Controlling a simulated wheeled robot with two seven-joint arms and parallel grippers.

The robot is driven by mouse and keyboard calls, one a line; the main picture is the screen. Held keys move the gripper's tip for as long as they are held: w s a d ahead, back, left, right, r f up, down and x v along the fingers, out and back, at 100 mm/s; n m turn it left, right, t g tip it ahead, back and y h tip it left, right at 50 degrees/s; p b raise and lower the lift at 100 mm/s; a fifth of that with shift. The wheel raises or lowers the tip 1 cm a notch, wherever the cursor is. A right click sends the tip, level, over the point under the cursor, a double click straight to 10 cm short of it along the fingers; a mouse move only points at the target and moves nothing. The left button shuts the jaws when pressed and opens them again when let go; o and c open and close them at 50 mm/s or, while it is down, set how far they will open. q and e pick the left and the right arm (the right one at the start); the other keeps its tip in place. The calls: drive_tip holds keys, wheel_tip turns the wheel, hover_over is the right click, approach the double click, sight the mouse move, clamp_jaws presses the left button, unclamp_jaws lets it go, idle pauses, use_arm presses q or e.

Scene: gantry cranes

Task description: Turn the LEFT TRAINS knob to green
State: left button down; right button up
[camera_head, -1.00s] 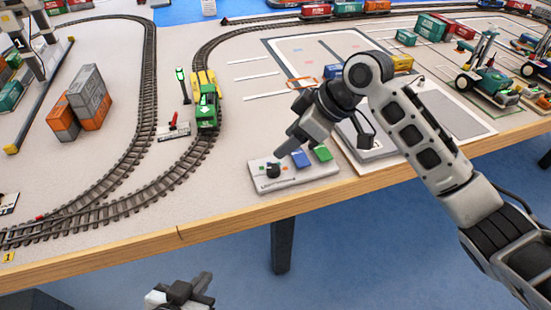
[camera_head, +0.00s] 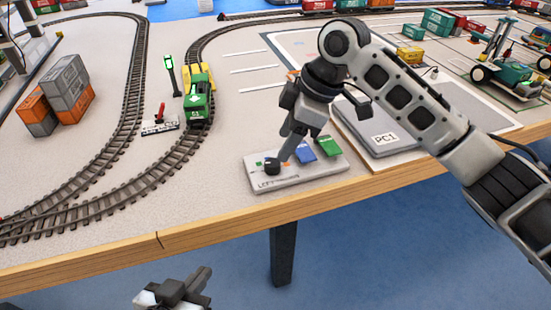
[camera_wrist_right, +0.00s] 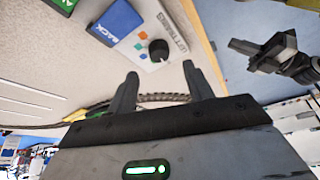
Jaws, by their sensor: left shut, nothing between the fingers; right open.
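The black round knob (camera_head: 272,166) sits on the left end of a light grey panel (camera_head: 310,174) at the table's front edge. It also shows in the right wrist view (camera_wrist_right: 158,50), beside small coloured squares and lettering that reads like LEFT TRAINS. My right gripper (camera_head: 287,156) points down at the knob, its fingers close above it in the head view. In the right wrist view, its two fingers (camera_wrist_right: 160,76) are open and empty, with the knob just beyond and between their tips. My left gripper (camera_head: 205,276) is shut and empty, low in front of the table.
A blue BACK button (camera_head: 305,151) and a green button (camera_head: 329,146) stand on the same panel, right of the knob. A green and yellow locomotive (camera_head: 199,100) stands on the track behind. A grey PC1 pad (camera_head: 385,138) lies to the right.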

sight(272, 162)
drive_tip(key=x, duration=0.6)
drive_tip(key=shift+b, duration=0.3)
drive_tip(key=c, duration=1)
